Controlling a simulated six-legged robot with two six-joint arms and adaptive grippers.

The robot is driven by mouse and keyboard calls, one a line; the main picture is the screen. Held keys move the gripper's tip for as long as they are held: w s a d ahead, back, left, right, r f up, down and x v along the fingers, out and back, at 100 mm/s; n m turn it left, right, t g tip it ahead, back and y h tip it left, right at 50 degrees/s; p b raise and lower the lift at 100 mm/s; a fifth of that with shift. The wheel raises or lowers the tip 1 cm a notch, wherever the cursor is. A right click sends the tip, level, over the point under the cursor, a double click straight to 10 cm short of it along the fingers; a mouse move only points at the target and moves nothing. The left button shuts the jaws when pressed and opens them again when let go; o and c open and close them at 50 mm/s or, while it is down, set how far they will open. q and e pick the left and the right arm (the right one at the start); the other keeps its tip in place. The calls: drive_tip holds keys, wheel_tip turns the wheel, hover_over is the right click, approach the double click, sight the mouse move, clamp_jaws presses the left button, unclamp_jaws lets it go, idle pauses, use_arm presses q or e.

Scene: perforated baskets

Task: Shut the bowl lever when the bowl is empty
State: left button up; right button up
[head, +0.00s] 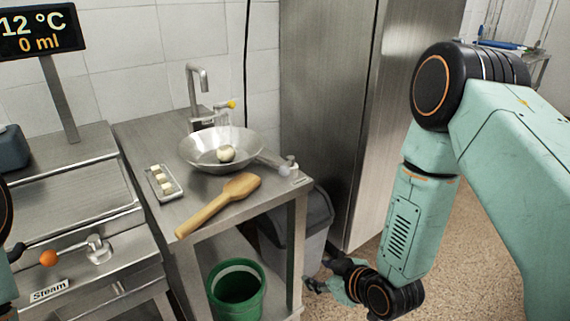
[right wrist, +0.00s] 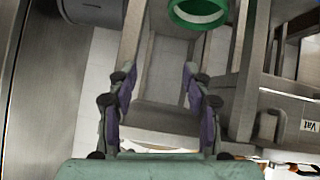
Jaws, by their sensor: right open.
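The wide metal bowl (head: 195,152) sits on the steel table below the tap in the head view. A pale round lump (head: 226,154) lies in it, so it is not empty. A small lever with a pale grey knob (head: 285,171) stands at the bowl's right, near the table's corner; I cannot tell whether it is open or shut. My right gripper (head: 322,283) is low, beside the table and well below the bowl. In the right wrist view my right gripper (right wrist: 158,82) is open, with nothing between its fingers. My left gripper is out of view.
The tap (head: 196,80) has a yellow-tipped handle. A wooden paddle (head: 220,204) and a small tray (head: 153,183) of pale pieces lie on the table. A green bucket (head: 237,285) stands underneath; a grey bin (head: 316,225) is at right. An orange-knobbed lever (head: 48,258) sits above a "Steam" label.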

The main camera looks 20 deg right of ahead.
sight(288, 175)
drive_tip(key=w+r+n+t+y, duration=0.1)
drive_tip(key=w+r+n+t, duration=0.1)
drive_tip(key=r, duration=0.3)
drive_tip(key=w+r+n+t+y, duration=0.2)
drive_tip(key=w+r+n, duration=0.3)
drive_tip(key=r, duration=0.1)
drive_tip(key=w+r+n+t+y, duration=0.1)
drive_tip(key=w+r+n+t, duration=0.1)
drive_tip(key=r, duration=0.4)
drive_tip(key=shift+w+a+n+t+p, duration=0.2)
drive_tip(key=shift+w+n, duration=0.15)
drive_tip(key=shift+w, duration=0.2)
drive_tip(key=shift+w+a+n+t+p, duration=0.15)
drive_tip(key=shift+w+n, duration=0.2)
drive_tip(key=shift+w, duration=0.2)
drive_tip(key=b+x, duration=0.1)
drive_tip(key=x, duration=0.5)
drive_tip(key=shift+s+a+f, duration=0.1)
drive_tip(key=shift+w, duration=0.45)
drive_tip(key=shift+a, duration=0.1)
clamp_jaws()
